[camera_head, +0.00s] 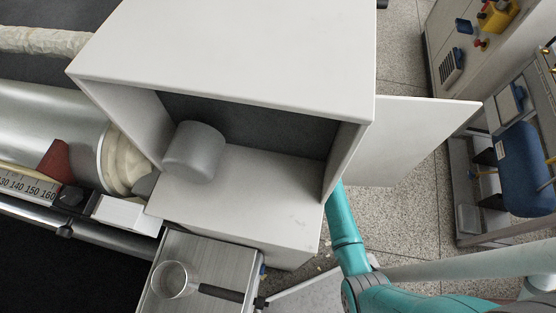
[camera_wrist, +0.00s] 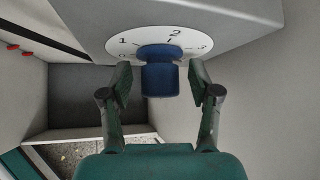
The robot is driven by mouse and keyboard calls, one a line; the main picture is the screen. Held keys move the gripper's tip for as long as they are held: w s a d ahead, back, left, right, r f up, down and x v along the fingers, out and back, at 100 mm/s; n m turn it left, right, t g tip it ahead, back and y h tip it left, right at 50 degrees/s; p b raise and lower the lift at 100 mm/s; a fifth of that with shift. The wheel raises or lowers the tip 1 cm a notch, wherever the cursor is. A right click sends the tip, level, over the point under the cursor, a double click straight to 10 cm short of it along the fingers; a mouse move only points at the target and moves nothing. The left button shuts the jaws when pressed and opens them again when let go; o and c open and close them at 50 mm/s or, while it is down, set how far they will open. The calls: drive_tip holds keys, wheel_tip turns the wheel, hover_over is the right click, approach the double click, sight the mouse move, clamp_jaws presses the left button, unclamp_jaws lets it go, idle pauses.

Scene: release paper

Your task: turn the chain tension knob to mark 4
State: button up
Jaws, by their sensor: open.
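In the wrist view a blue knob (camera_wrist: 160,78) sticks out from a round white dial (camera_wrist: 140,40) on a light panel. The numerals 1 and 2 are readable on the dial; another at the right is blurred and partly hidden. I see no mark 4, and I cannot tell which mark the knob points to. My gripper (camera_wrist: 159,69) is open, with one dark finger on each side of the knob. Gaps show between the fingers and the knob. In the head view the white cabinet hides my gripper, and the knob does not show.
In the head view a white open cabinet (camera_head: 230,55) holds a grey cylinder (camera_head: 194,152). Its door (camera_head: 410,135) stands open at the right. A roller (camera_head: 50,122) lies at left. In the wrist view red buttons (camera_wrist: 13,46) sit at upper left.

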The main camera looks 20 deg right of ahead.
drive_tip(key=v, duration=1.2)
idle(0.3)
drive_tip(key=s+a+r+n+t+h, duration=0.2)
drive_tip(key=s+n+t+h, duration=0.25)
drive_tip(key=s+n, duration=0.5)
drive_tip(key=s+a+r+n+t+h, duration=0.1)
drive_tip(key=s+a+r+n+t, duration=0.2)
drive_tip(key=s+r+n, duration=1)
drive_tip(key=s+r, duration=0.8)
drive_tip(key=s, duration=0.4)
drive_tip(key=shift+s+r+n, duration=0.15)
drive_tip(key=shift+n, duration=0.2)
